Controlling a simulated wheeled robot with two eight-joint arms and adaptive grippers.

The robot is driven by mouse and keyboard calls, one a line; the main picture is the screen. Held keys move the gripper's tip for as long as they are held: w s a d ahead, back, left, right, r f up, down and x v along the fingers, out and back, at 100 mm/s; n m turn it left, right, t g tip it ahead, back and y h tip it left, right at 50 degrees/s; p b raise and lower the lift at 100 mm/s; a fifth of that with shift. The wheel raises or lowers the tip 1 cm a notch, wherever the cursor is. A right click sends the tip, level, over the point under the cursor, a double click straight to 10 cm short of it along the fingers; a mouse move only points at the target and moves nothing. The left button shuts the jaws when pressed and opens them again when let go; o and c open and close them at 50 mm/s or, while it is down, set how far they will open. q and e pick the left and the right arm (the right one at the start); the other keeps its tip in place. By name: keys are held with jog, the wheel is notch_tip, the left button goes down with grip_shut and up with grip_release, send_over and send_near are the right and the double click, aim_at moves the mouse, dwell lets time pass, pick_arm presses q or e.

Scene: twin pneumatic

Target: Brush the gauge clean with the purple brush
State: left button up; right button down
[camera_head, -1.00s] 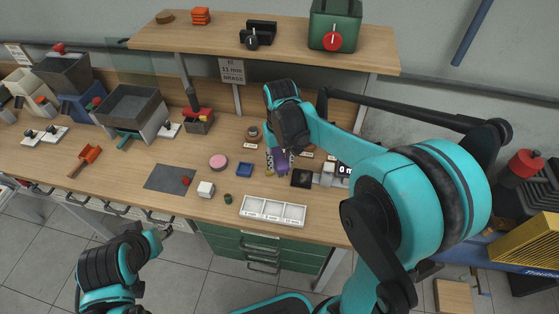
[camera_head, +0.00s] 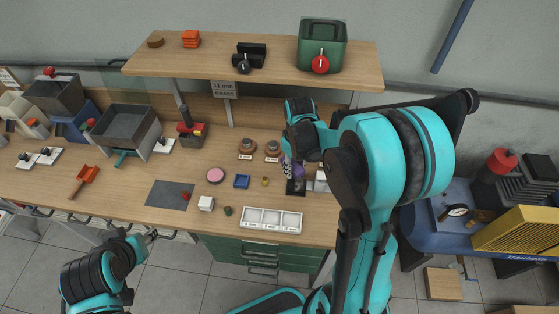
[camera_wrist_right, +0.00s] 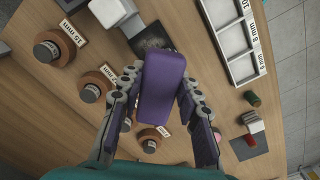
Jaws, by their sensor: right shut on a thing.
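The purple brush (camera_wrist_right: 163,85) is between the fingers of my right gripper (camera_wrist_right: 160,108), which is shut on it; its purple body also shows in the head view (camera_head: 298,171). A dark square plate (camera_wrist_right: 150,38) with pale specks lies just beyond the brush, beside a white block (camera_wrist_right: 113,12). These look like parts of the gauge; in the head view my right arm partly covers them. I cannot tell whether the brush touches the plate. My left gripper (camera_head: 150,236) is low at the left, in front of the bench and away from the brush; its fingers are too small to read.
A white compartment tray (camera_head: 271,219) lies at the bench's front edge. Round wooden stands with labels (camera_head: 246,145) are behind the plate. A pink disc (camera_head: 215,175) and blue dish (camera_head: 241,181) lie to its left.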

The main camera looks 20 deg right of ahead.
jog(key=shift+s+d+r, duration=0.15)
jog(key=shift+s+d, duration=0.15)
jog(key=shift+d, duration=0.3)
pick_arm(q)
jog(key=shift+f+b, duration=1.8)
jog(key=shift+b, duration=0.35)
pick_arm(e)
jog(key=shift+f, duration=3.15)
pick_arm(q)
jog(key=shift+f+b, duration=0.95)
pick_arm(e)
jog(key=shift+f, duration=1.1)
jog(key=shift+s, duration=0.1)
jog(key=shift+s+d+r, duration=0.1)
jog(key=shift+s+d, duration=0.3)
jog(key=shift+d, duration=0.25)
jog(key=shift+s+d+r, duration=0.1)
jog(key=shift+s+d, duration=0.25)
jog(key=shift+d, duration=0.25)
jog(key=shift+s+d, duration=0.2)
pick_arm(q)
jog(key=shift+a+f, duration=0.1)
jog(key=shift+a, duration=0.25)
pick_arm(e)
jog(key=shift+r, duration=0.15)
jog(key=shift+w, duration=0.1)
